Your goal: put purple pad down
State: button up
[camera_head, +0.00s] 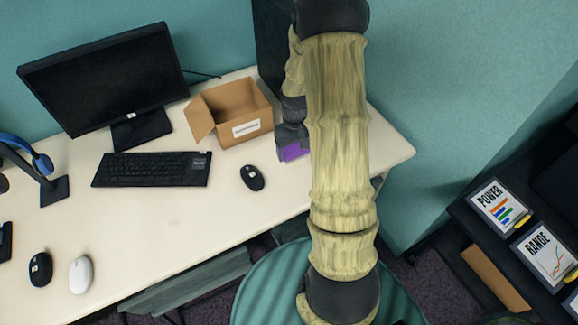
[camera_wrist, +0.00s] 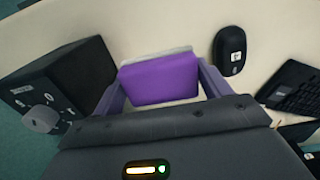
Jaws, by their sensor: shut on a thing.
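The purple pad (camera_wrist: 160,80) is between the two fingers of my gripper (camera_wrist: 162,88) in the wrist view. My gripper is shut on it. In the head view the pad (camera_head: 293,151) shows at the lower end of my gripper (camera_head: 290,140), over the right part of the white desk (camera_head: 170,238). A pale edge shows along the pad's far side in the wrist view. My arm hides part of the desk around the pad, and I cannot tell whether the pad touches the desk.
An open cardboard box (camera_head: 231,112) stands left of my gripper. A black mouse (camera_head: 252,177) lies nearby, with a keyboard (camera_head: 152,169) and monitor (camera_head: 106,82) further left. A black box-shaped device (camera_wrist: 60,87) stands close to the gripper. The desk's front middle is clear.

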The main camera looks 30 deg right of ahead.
jog(key=shift+w+d+r, duration=0.1)
jog(key=shift+w+d, duration=0.15)
jog(key=shift+d, duration=0.05)
jog(key=shift+w, duration=0.1)
jog(key=shift+s+a, duration=0.15)
jog(key=shift+s, duration=0.1)
jog(key=shift+s+f, duration=0.15)
jog(key=shift+f, duration=0.15)
send_over(295, 172)
notch_tip(295, 172, down, 6)
jog(key=shift+r, duration=0.2)
jog(key=shift+f, duration=1.9)
jog(key=shift+f, duration=0.2)
